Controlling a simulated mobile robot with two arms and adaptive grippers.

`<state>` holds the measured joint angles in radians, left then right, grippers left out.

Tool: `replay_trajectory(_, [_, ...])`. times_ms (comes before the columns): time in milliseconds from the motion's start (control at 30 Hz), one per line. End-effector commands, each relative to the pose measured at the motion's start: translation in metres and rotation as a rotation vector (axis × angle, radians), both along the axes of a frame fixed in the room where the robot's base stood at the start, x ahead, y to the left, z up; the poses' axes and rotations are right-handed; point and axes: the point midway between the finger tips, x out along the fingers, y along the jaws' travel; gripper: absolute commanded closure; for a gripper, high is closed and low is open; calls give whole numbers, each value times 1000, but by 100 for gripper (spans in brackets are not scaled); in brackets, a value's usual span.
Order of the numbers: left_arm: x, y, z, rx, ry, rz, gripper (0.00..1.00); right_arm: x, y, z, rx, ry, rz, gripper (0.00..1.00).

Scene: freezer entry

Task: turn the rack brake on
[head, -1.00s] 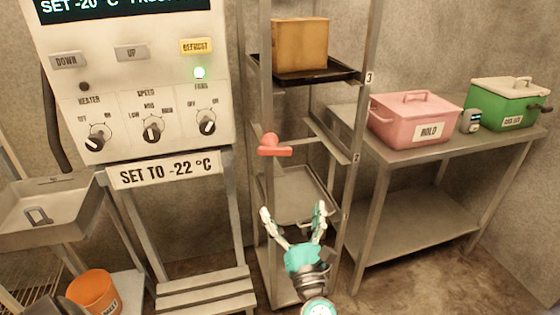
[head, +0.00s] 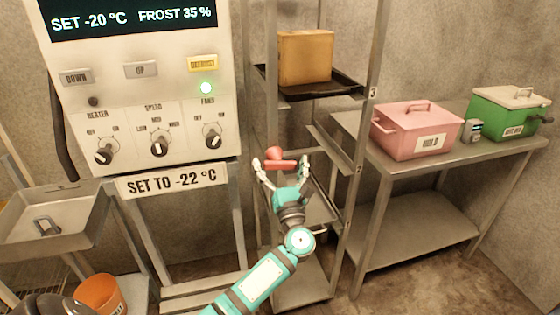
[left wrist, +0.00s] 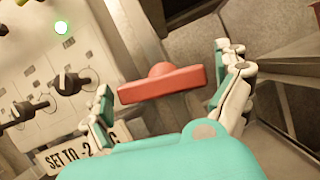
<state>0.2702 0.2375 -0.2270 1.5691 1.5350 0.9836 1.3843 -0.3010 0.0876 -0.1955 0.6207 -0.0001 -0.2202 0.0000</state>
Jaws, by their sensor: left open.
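The rack brake is a red lever handle (head: 280,164) on the front left post of the metal rack (head: 270,110). In the left wrist view the red handle (left wrist: 162,84) lies crosswise between the two fingers, with its round hub at the top middle. My left gripper (head: 281,170) is open, with one finger on each side of the handle. I cannot tell whether a finger touches it. In the left wrist view my left gripper (left wrist: 165,92) shows both fingers apart. My right gripper is not clearly in view.
A control panel (head: 130,110) with several knobs stands left of the rack. The rack holds a tan box (head: 305,57) on a dark tray (head: 330,86). A steel table (head: 450,150) with a pink bin (head: 415,135) and a green bin (head: 505,113) stands right. An orange bucket (head: 100,296) is lower left.

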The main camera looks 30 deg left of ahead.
Motion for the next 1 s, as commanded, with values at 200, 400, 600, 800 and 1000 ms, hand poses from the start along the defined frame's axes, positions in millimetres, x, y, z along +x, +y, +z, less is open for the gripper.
replay_trajectory(200, [3, 3, 1, 0, 0, 0, 0, 0, 5, 1, 6, 0, 1, 100])
replay_trajectory(400, [3, 3, 1, 0, 0, 0, 9, -1, 14, 0, 16, 1, 1, 100])
replay_trajectory(600, [3, 3, 1, 0, 0, 0, 35, -1, 14, 0, 17, 1, 3, 100])
replay_trajectory(800, [3, 3, 1, 1, 1, 0, 46, -1, 11, 0, 13, 1, 3, 100])
replay_trajectory(1000, [2, 3, 1, 6, 8, 0, 46, 0, 7, 2, 8, 1, 3, 100])
